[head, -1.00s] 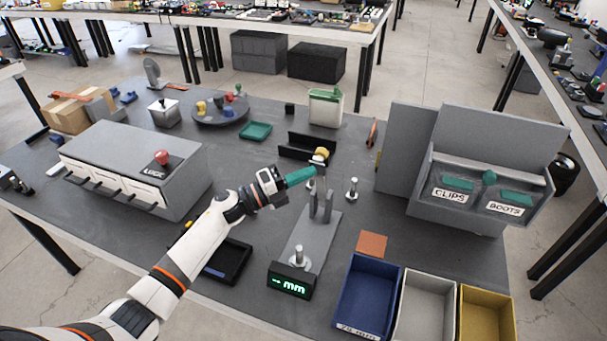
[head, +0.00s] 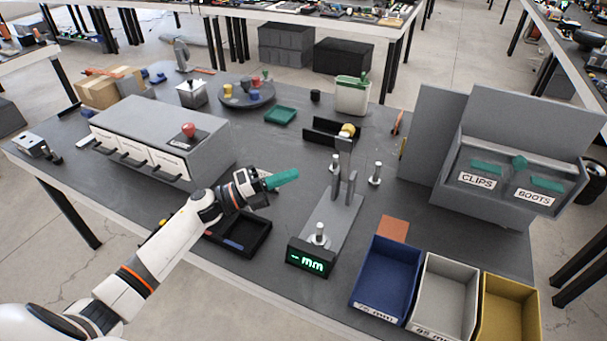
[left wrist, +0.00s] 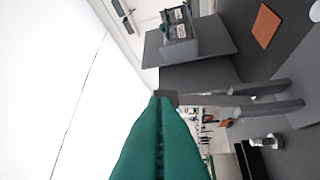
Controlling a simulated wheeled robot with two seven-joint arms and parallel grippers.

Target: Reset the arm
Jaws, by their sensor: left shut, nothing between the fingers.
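My left arm comes in from the lower left in the head view. Its gripper (head: 284,179) has teal fingers that are shut with nothing between them. It is in the air above the table, left of the grey measuring stand (head: 330,224) with the lit "mm" display (head: 307,260). In the left wrist view the teal fingers (left wrist: 160,125) lie side by side, closed, and the grey prongs of the stand (left wrist: 250,98) show to their right. My right gripper does not show.
A grey drawer cabinet (head: 160,140) with a red button (head: 188,130) stands left of the gripper. A black tray (head: 262,240) lies below the wrist. Blue (head: 365,290), grey (head: 425,310) and yellow (head: 497,325) bins are at the front right. A clips-and-boots dispenser (head: 520,155) stands at the right.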

